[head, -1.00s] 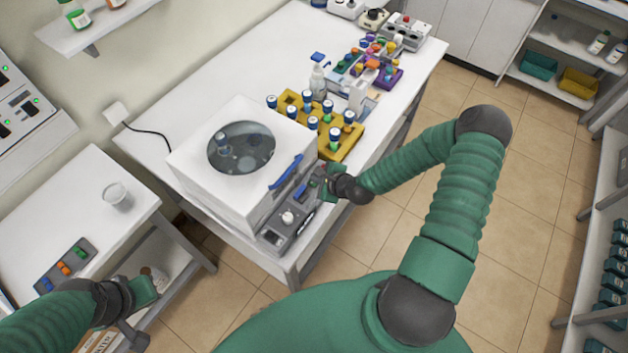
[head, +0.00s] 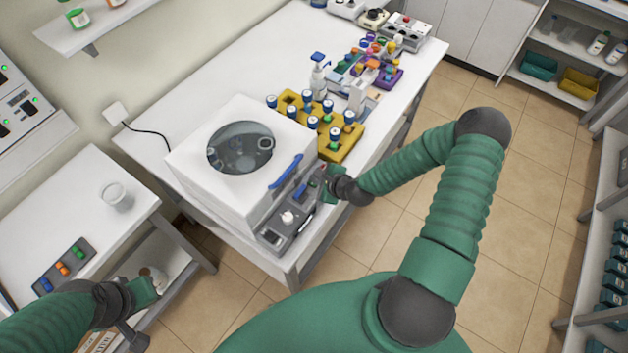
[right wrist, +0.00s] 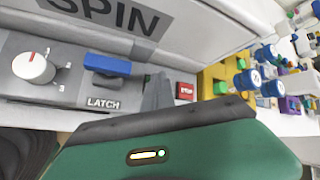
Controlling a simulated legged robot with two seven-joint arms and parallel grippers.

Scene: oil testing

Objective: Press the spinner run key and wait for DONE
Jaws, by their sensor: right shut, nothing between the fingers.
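The spinner (head: 205,175) is a white box with a shut lid, a round window (head: 241,147) and a blue handle (head: 285,171). Tubes show inside the window. Its grey front panel (head: 272,222) has a white knob (right wrist: 34,68), a blue latch (right wrist: 107,64) and a red STOP key (right wrist: 186,91). My right gripper (head: 317,181) is shut and empty at the panel. In the right wrist view its fingertips (right wrist: 158,88) lie between latch and STOP key, hiding the panel there; contact cannot be told. No run key or DONE text is readable. My left gripper (head: 152,284) is low at left.
A yellow rack (head: 352,145) with several blue-capped tubes stands right beside the spinner. Bottles and purple racks (head: 388,78) stand farther back. Floor at right is open.

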